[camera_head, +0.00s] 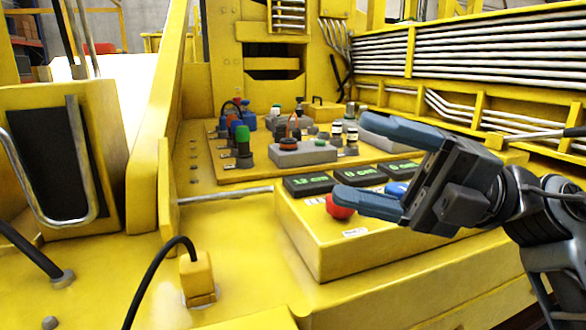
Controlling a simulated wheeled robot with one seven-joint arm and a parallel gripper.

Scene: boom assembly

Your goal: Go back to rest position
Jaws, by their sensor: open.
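My gripper (372,168) is on the right side of the view, with its two blue fingers spread wide apart and pointing left. Nothing is held between them. It hangs over the yellow control box (345,258). The lower fingertip lies right beside a red button (339,207) in the picture; I cannot tell whether it touches. My dark wrist and arm come in from the right edge and hide part of the box and the pipes behind.
The control box has dark displays (312,185) with green digits. Behind it, a yellow panel (205,170) carries connectors and a grey block (303,153). Grey pipes (480,55) line the right wall. A yellow post (165,130) stands left. A black cable (150,270) rises in front.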

